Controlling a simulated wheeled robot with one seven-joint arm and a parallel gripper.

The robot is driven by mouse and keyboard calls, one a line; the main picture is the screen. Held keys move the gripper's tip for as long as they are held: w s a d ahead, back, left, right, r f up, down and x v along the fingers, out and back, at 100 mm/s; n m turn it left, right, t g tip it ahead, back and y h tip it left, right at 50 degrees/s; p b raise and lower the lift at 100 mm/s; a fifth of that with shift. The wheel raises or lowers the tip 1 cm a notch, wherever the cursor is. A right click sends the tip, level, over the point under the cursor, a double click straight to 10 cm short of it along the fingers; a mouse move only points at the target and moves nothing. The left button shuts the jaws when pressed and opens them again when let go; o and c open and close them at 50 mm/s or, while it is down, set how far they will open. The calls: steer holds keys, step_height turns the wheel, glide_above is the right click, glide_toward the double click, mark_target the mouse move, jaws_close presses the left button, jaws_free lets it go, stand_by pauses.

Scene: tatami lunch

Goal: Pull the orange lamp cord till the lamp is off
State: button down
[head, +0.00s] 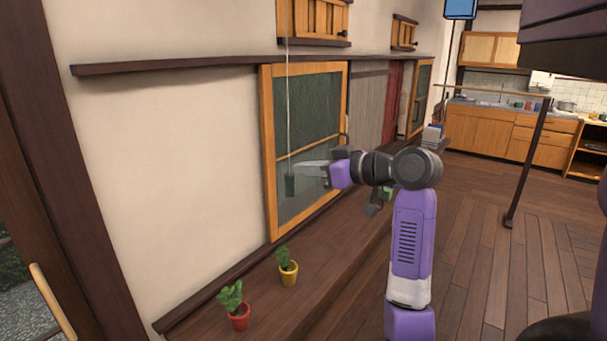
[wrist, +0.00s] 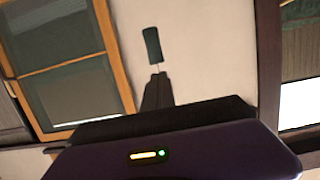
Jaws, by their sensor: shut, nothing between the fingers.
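A thin pale cord (head: 288,100) hangs from above the top of the head view, in front of the window. A dark green pull (head: 290,186) is at its lower end. I see no orange cord. My gripper (head: 297,164) points left and is shut, its tips close to the cord just above the pull. In the wrist view, the green pull (wrist: 152,45) is just beyond the shut fingertips (wrist: 157,76), with a short bit of cord between. I cannot tell whether the fingers touch the cord. The lamp on this cord is out of view.
An orange-framed window (head: 308,120) is set in the wall behind the cord. A plant in a red pot (head: 239,323) and one in a yellow pot (head: 288,273) stand on the wooden ledge (head: 315,290) below. A blue item (head: 460,8) hangs at the top right. Open floor lies right.

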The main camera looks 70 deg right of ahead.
steer(key=b+v, duration=0.1)
steer(key=v, duration=0.6)
steer(key=shift+s, duration=0.3)
stand_by(1.2)
